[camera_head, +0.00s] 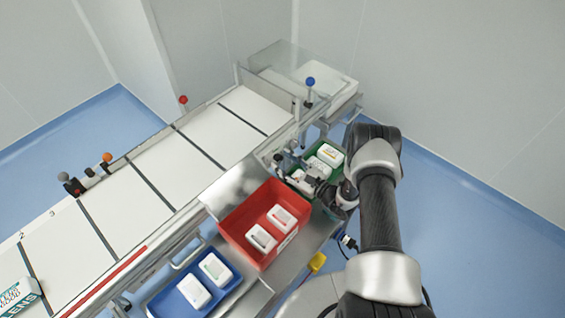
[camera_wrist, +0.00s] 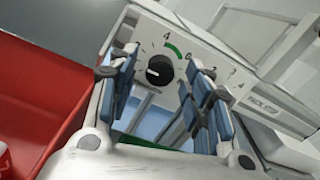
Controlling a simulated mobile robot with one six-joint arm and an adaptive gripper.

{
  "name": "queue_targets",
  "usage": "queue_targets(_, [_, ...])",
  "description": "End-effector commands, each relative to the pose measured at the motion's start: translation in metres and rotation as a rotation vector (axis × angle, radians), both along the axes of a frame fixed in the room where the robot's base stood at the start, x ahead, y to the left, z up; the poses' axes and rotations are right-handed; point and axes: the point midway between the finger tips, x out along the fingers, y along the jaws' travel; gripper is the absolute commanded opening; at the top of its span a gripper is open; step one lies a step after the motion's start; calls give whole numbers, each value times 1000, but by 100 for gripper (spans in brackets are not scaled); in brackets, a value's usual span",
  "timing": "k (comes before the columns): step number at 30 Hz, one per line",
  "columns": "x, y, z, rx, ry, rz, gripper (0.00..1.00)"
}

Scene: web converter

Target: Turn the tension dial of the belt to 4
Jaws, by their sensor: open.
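The tension dial (camera_wrist: 159,70) is a round black knob on a pale panel (camera_wrist: 150,28) in the wrist view. A small white mark on the knob lies toward the left in the picture. My gripper (camera_wrist: 161,92) is open, its blue-padded fingers left and right of the dial in the picture. I cannot tell how far their tips are from the panel. In the head view my gripper (camera_head: 322,190) is beside the belt (camera_head: 180,170); the dial cannot be made out there.
A red bin (camera_head: 235,222) with white packs is close to my gripper and shows at the wrist view's left. A blue bin (camera_head: 165,304) stands nearer, a green bin (camera_head: 338,146) beyond. Knobbed levers (camera_head: 310,82) rise along the belt. Blue floor at right is clear.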

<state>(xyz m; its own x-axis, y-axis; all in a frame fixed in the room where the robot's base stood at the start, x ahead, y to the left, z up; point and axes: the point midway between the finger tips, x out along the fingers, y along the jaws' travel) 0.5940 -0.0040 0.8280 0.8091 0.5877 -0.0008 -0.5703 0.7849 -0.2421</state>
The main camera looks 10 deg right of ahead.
Motion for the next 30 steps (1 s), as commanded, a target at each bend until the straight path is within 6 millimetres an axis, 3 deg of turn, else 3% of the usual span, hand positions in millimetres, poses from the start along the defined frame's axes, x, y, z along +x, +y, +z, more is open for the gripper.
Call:
queue_targets(13, [9, 6, 1, 1, -1, 0, 45])
queue_targets(30, [8, 6, 0, 1, -1, 0, 7])
